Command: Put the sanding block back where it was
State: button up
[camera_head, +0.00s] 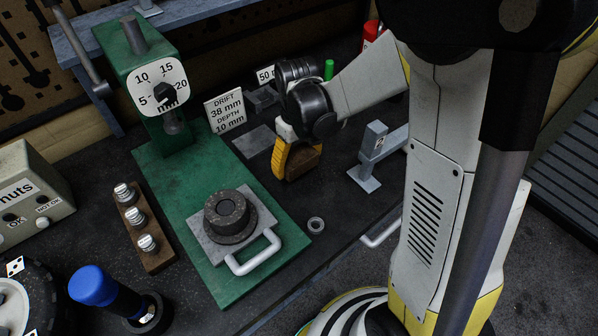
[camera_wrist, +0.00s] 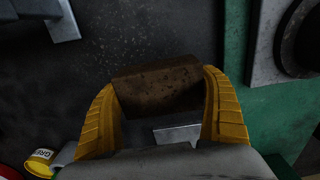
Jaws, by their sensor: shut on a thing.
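The sanding block (camera_head: 304,161) is a dark brown block held between the yellow fingers of my gripper (camera_head: 285,165), over the dark bench to the right of the green press base. In the wrist view the block (camera_wrist: 158,88) spans the gap between both fingers, tilted slightly. My gripper (camera_wrist: 162,100) is shut on it. A flat grey plate (camera_head: 255,142) lies on the bench just left of my gripper. I cannot tell whether the block touches the bench.
The green press (camera_head: 165,200) carries a grey plate with a handle (camera_head: 253,255) and a dark round part (camera_head: 230,215). A small grey metal stand (camera_head: 372,160) is right of my gripper. A metal ring (camera_head: 316,225) lies nearer. A "DRIFT 38 mm" sign (camera_head: 226,110) stands behind.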

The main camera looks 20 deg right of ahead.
aim_at(298, 171)
jog(key=shift+f+b, duration=0.6)
jog(key=shift+f, duration=1.15)
jog(key=shift+f, duration=0.15)
jog(key=o, duration=1)
